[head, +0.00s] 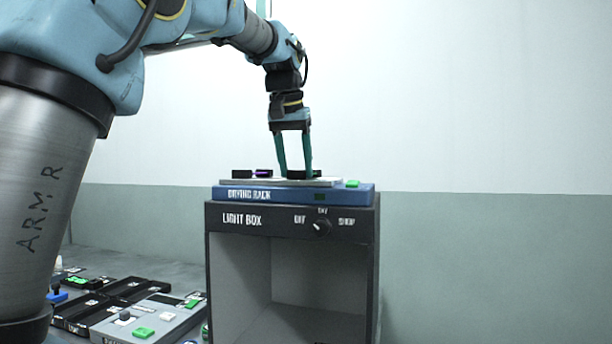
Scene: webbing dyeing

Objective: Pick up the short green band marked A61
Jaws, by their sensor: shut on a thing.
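My gripper (297,174) points straight down with its two teal fingers at the top of the drying rack (290,197). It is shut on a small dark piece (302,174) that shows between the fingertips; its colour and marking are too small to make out. A small green piece (352,183) lies on the right end of the rack, apart from the fingers. No A61 mark is readable anywhere, so I cannot tell which piece is the short green band.
The blue drying rack sits on a dark light box (226,258) with an open front and a knob (322,227). A dark piece with a purple part (262,174) lies left of my fingers. A grey panel (165,318) and black trays (130,289) fill the lower left.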

